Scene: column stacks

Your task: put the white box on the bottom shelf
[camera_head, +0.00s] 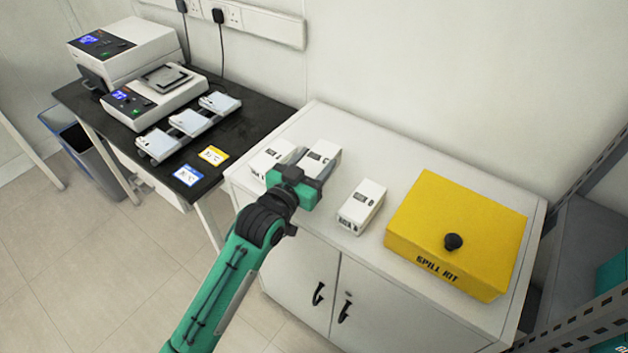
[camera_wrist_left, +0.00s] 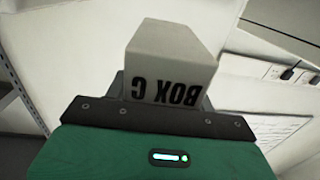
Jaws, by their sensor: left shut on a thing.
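Three white boxes are at the white cabinet: a left one (camera_head: 270,157), a middle one (camera_head: 321,156) and a right one (camera_head: 362,204). My left gripper (camera_head: 308,175) is shut on the middle box. In the left wrist view this box (camera_wrist_left: 170,62) stands between the jaws (camera_wrist_left: 158,112), its label "BOX C" upside down. The gripper hides its lower part, so I cannot tell whether it touches the cabinet top. My right gripper is not in view. No shelf is clearly recognisable as the bottom one; part of a metal rack (camera_head: 592,163) shows at the right edge.
The white cabinet top (camera_head: 390,165) also bears a yellow spill kit (camera_head: 457,232) on the right. A black bench (camera_head: 255,118) with lab instruments (camera_head: 150,98) stands at the left. A wall is behind; tiled floor (camera_head: 80,260) is open at the lower left.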

